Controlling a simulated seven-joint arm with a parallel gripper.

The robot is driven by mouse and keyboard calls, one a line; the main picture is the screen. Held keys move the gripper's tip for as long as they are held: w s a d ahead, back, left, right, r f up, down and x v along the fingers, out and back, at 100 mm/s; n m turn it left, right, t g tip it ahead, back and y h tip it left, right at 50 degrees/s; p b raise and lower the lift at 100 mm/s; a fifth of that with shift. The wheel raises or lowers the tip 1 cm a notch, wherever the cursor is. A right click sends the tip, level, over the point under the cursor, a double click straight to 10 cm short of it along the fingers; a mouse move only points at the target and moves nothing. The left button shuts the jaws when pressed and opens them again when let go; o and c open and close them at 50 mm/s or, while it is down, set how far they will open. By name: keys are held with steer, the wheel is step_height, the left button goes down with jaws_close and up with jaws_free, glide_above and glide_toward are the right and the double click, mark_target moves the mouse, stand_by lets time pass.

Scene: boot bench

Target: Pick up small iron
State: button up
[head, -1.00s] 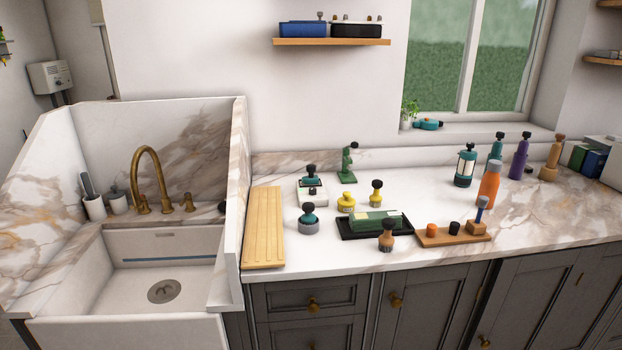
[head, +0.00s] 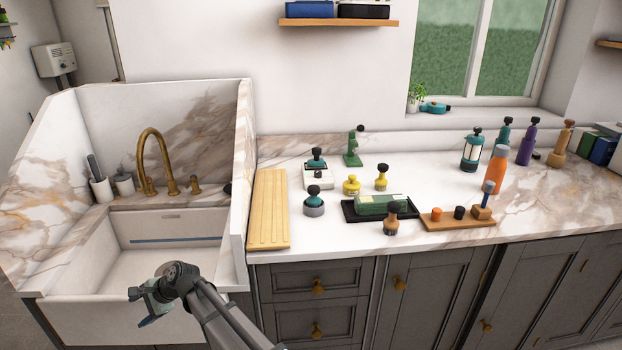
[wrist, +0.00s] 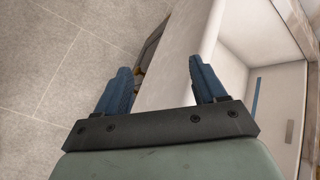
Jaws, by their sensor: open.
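I cannot tell for sure which thing is the small iron. A teal piece with a black knob and grey base (head: 313,203) stands on the counter right of the wooden board. A similar teal, black-knobbed piece (head: 317,160) sits on a white block behind it. A small teal object (head: 435,108) lies on the windowsill. My gripper (head: 142,308) is low at the front of the sink, well left of and below these things. In the wrist view, its two blue fingers (wrist: 160,68) are spread and empty, over the floor and the sink's front.
The sink's raised right side wall (head: 243,190) stands between my gripper and the counter. A wooden board (head: 268,210) lies beside it. Also on the counter are a black tray (head: 350,213) with a green block, a wooden holder (head: 440,223), an orange bottle (head: 496,170) and several knobbed pieces.

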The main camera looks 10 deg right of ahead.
steer(key=w+d+r+t, duration=0.1)
steer(key=w+r+t, duration=0.3)
steer(key=w+r, duration=0.5)
steer(key=w+d+r+m+t+y, duration=0.15)
steer(key=w+r+t, duration=0.3)
steer(key=r, duration=0.85)
steer(key=w+d+r+n+t, duration=0.1)
steer(key=w+d+r+t, duration=0.15)
steer(key=w+r, duration=0.65)
steer(key=w+d+r+t+h, duration=0.1)
steer(key=w+d+r+t, duration=0.2)
steer(key=r, duration=0.8)
steer(key=w+d+r+t, duration=0.1)
steer(key=d+r+t, duration=0.3)
steer(key=r, duration=0.8)
steer(key=n+g+h, duration=1)
steer(key=g, duration=0.4)
glide_above(317, 148)
steer(key=s, duration=0.1)
steer(key=f, duration=2.4)
steer(key=shift+s+d+f, duration=0.15)
steer(key=shift+s+f, duration=0.05)
steer(key=shift+s+f+x, duration=0.1)
steer(key=shift+s+x, duration=0.05)
steer(key=shift+x, duration=0.7)
steer(key=shift+s+f+x, duration=0.1)
steer(key=shift+s+x, duration=0.1)
steer(key=shift+x, duration=0.65)
steer(key=shift+s+x, duration=0.15)
steer(key=shift+x, duration=0.7)
